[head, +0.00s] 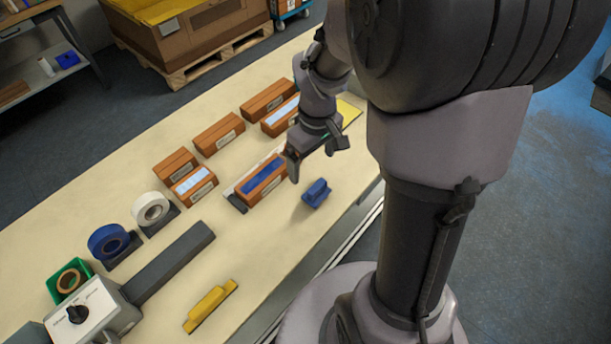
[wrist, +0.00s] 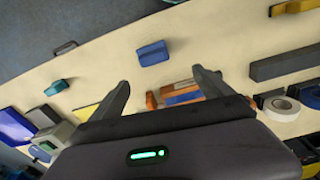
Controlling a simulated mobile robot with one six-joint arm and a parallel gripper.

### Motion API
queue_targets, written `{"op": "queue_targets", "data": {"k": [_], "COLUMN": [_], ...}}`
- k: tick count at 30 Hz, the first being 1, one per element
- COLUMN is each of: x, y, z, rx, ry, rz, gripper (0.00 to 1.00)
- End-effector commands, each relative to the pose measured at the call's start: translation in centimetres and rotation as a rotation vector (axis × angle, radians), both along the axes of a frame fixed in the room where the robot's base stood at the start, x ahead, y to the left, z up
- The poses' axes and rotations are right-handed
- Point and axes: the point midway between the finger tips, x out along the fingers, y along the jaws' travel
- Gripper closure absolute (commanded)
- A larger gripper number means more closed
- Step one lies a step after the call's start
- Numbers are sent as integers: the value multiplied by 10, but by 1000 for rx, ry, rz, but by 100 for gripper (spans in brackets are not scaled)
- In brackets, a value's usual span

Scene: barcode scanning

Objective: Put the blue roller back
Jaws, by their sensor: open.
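A small blue block-like thing, which I take for the blue roller (head: 316,193), lies alone on the pale table near its front edge. It also shows in the wrist view (wrist: 152,53), beyond my fingertips and apart from them. My gripper (head: 316,155) is above the table, close behind the blue roller and right of an orange-brown box with a blue top (head: 263,181). In the wrist view my gripper (wrist: 161,80) has its two fingers wide apart with nothing held between them.
More orange-brown boxes (head: 219,135) stand in the row behind. White tape (head: 151,209), blue tape (head: 108,242), a dark bar (head: 170,268) and a grey device with a knob (head: 85,313) are at left. A yellow piece (head: 210,305) lies in front. The table around the blue roller is mostly clear.

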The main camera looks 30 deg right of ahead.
Motion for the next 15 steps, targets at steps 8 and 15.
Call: {"op": "queue_targets", "data": {"k": [8,15], "x": [-89,-133], "y": [97,125], "z": [137,156], "rx": [204,352], "ry": [-309,-375], "rz": [-460,-627], "gripper": [10,10]}}
